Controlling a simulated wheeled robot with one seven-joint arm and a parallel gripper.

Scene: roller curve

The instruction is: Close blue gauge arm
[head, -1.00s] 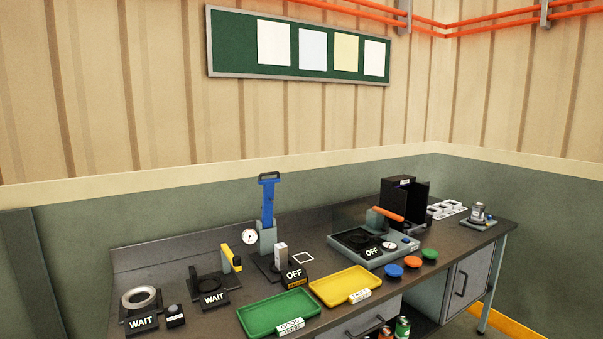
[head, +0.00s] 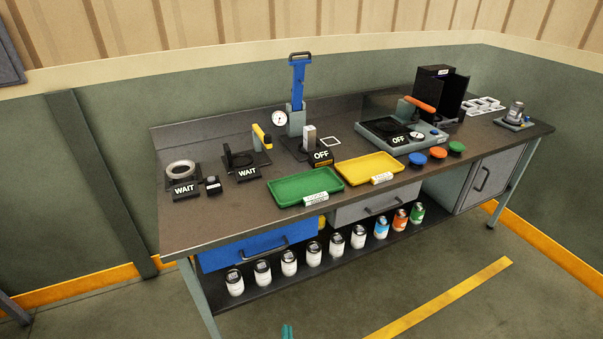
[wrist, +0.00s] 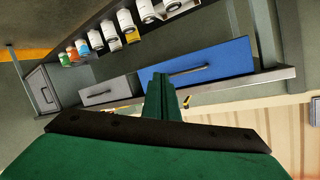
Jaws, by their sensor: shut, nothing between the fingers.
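The blue gauge arm (head: 299,82) stands upright, raised, on its grey post at the back of the bench, with a dark handle at its top. A round white dial gauge (head: 279,118) is beside the post. A small light block (head: 309,136) stands on the dark base below, behind a sign reading OFF (head: 321,156). My gripper (wrist: 160,82) shows in the wrist view as green fingers shut together, empty, pointing toward the bench front and away from the gauge arm. In the head view only a small teal tip (head: 287,331) shows at the bottom edge.
Green tray (head: 285,201) and yellow tray (head: 350,179) lie along the bench front. Two stations with WAIT signs (head: 184,189) are at left. An orange-handled device (head: 400,130) is at right. Several cans (head: 289,261) line the lower shelf. The floor in front is clear.

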